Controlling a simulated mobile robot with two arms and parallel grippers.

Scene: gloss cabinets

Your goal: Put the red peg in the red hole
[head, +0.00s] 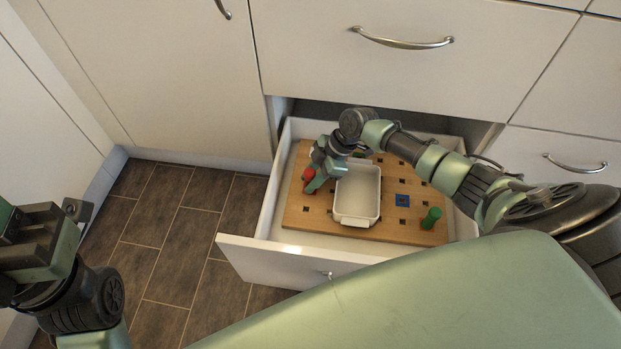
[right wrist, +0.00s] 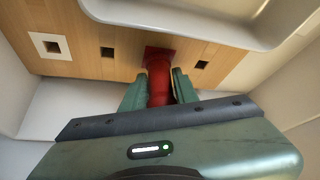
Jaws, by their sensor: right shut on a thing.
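The red peg (head: 309,174) is between the fingers of my right gripper (head: 315,180), at the left side of the wooden board (head: 300,215). In the right wrist view both fingers close on the red peg (right wrist: 159,88). A wider dark red part (right wrist: 158,54) shows at its far end, against the board. I cannot tell whether this is the peg's end or a red hole rim, or whether the peg is in a hole. No separate red hole shows clearly. My left gripper (head: 55,225) is at the lower left over the floor, its opening unclear.
The board lies in an open drawer (head: 290,250). A white dish (head: 355,221) sits on it beside my right gripper. A green peg (head: 431,218) stands at the right, near a blue-rimmed hole (head: 403,201). A white-rimmed hole (right wrist: 50,46) shows in the wrist view.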

